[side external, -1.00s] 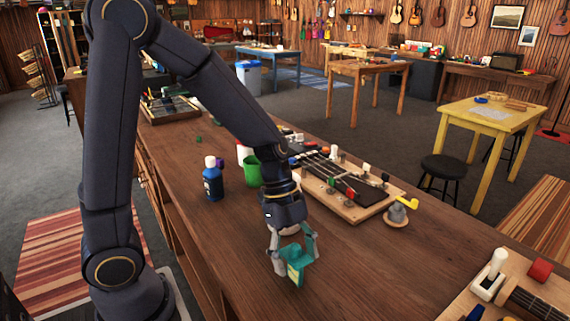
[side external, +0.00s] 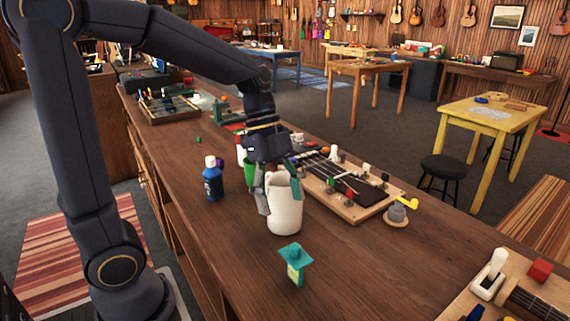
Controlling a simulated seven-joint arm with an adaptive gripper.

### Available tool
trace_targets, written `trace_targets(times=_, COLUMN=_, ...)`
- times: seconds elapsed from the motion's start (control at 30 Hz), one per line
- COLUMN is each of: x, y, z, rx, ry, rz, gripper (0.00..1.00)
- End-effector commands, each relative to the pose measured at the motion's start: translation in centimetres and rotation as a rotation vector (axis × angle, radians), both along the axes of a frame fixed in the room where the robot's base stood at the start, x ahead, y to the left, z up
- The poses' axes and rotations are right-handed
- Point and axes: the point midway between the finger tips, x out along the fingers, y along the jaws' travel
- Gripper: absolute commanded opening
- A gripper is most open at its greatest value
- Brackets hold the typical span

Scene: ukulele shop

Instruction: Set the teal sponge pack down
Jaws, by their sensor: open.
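The teal sponge pack (side external: 295,264), with a yellowish label on its front, stands upright on the bare wooden bench near the front. Nothing touches it. My gripper (side external: 277,194) is open and apart from the pack, farther back and higher. Its fingers are beside the upper part of a white cup (side external: 285,210); I cannot tell whether they touch it.
A blue bottle (side external: 212,180) and a green cup (side external: 248,170) stand behind and left of the white cup. A ukulele neck on a wooden board (side external: 350,205) lies to the right. The bench (side external: 370,270) is clear right of the pack.

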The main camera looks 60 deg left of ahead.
Motion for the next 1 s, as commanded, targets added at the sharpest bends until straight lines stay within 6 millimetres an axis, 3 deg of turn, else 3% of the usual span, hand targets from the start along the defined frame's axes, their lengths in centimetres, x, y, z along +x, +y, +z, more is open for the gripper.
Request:
trace_targets(times=0.17, x=-2.5, y=0.2, z=1.4, rx=0.074, ry=0.015, rz=0.323, gripper=0.69)
trace_targets(times=0.3, x=-5.1, y=0.8, z=2.3, rx=0.104, ry=-0.003, rz=0.742, gripper=0.69)
trace_targets(times=0.53, x=-7.9, y=1.9, z=2.9, rx=0.005, ry=-0.074, rz=1.310, gripper=0.69)
trace_targets(times=0.7, x=-8.6, y=2.3, z=3.0, rx=-0.069, ry=-0.098, rz=1.492, gripper=0.69)
trace_targets(times=1.0, x=-8.6, y=2.4, z=3.0, rx=-0.079, ry=-0.096, rz=1.521, gripper=0.69)
